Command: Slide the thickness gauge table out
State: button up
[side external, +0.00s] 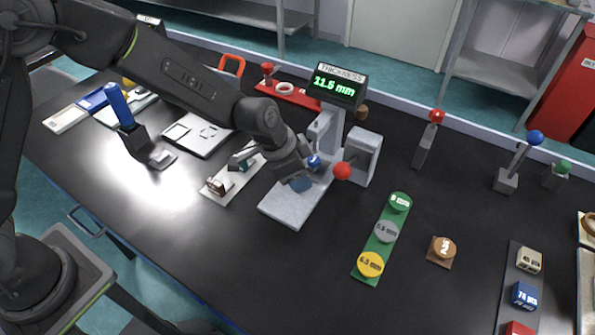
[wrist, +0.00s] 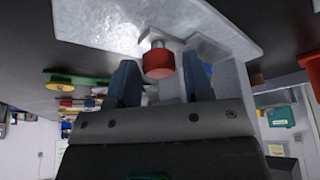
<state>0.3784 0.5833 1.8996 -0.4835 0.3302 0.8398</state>
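The thickness gauge (side external: 327,130) stands at the middle of the bench, and its display (side external: 335,86) reads 11.5 mm. Its pale grey table plate (side external: 285,209) lies flat at the front of the gauge, and the plate's surface also shows at the top of the wrist view (wrist: 110,20). A red knob (side external: 342,170) sits at the gauge's right side. My gripper (side external: 308,174) is low over the plate, left of the red knob. In the wrist view the two bluish fingers (wrist: 160,72) are apart, with the red knob (wrist: 158,64) between them in the picture. I see no contact.
A green strip (side external: 371,245) with round thickness discs lies in front to the right. A white board with small parts (side external: 233,178) is close left of the plate. Several lever handles, one with a red ball (side external: 437,116), stand at right. Bench ahead of the plate is clear.

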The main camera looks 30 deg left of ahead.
grip_shut()
jog(key=shift+s, duration=0.1)
jog(key=s, duration=1.1)
jog(key=shift+s+d, duration=0.1)
jog(key=shift+s, duration=0.05)
jog(key=shift+o, duration=1.4)
grip_release()
jog(key=shift+r, duration=0.1)
jog(key=shift+s+r, duration=0.1)
jog(key=shift+r, duration=0.4)
jog(key=v, duration=1.2)
jog(key=shift+s+a+r, duration=0.15)
jog(key=shift+a+r, duration=0.1)
jog(key=shift+a, duration=0.05)
